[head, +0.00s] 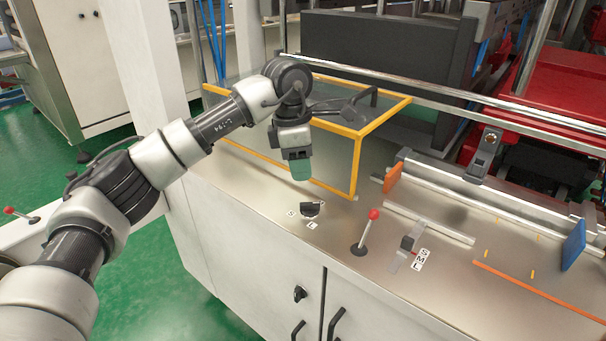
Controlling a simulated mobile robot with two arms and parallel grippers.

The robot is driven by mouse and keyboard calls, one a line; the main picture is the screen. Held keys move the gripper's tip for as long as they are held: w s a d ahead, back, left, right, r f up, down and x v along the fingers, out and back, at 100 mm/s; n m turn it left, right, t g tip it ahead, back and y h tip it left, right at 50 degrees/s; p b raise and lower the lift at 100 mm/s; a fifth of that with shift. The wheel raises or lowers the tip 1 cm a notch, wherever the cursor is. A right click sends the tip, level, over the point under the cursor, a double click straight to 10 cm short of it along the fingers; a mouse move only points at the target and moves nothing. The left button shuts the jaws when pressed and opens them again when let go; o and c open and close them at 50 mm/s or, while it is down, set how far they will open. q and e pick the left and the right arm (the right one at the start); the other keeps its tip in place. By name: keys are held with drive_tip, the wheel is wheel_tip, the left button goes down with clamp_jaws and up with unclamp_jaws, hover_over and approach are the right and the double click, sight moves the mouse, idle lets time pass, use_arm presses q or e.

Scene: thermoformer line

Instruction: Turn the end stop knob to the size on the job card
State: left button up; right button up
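A black knob (311,209) sits on the metal worktop, with small letters around it; an S at its left and an L below it can be made out. Which letter the knob points to is too small to tell. My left gripper (301,172) hangs pointing down above and behind the knob, apart from it. Its greenish fingertips are seen edge-on, so I cannot tell if they are open. A white S M L scale (421,260) lies to the right beside a metal slide with a dark block (408,243). I cannot make out a job card. My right gripper is out of view.
A red-tipped lever (366,232) stands between the knob and the scale. A yellow-framed clear guard (356,165) stands behind the knob, close to my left gripper. Rails, an orange block (393,177) and a blue plate (573,246) are at the right. The worktop around the knob is clear.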

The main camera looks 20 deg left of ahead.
sight(303, 203)
use_arm(q)
wheel_tip(303, 203, down, 10)
drive_tip(key=t+h+p, duration=0.1)
drive_tip(key=h+p, duration=0.1)
drive_tip(key=p, duration=0.3)
drive_tip(key=shift+w+d+r+p, duration=0.1)
drive_tip(key=shift+w+r+p, duration=0.05)
drive_tip(key=shift+p, duration=0.15)
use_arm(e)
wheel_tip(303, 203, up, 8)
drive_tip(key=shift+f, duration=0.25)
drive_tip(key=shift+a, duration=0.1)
use_arm(q)
clamp_jaws()
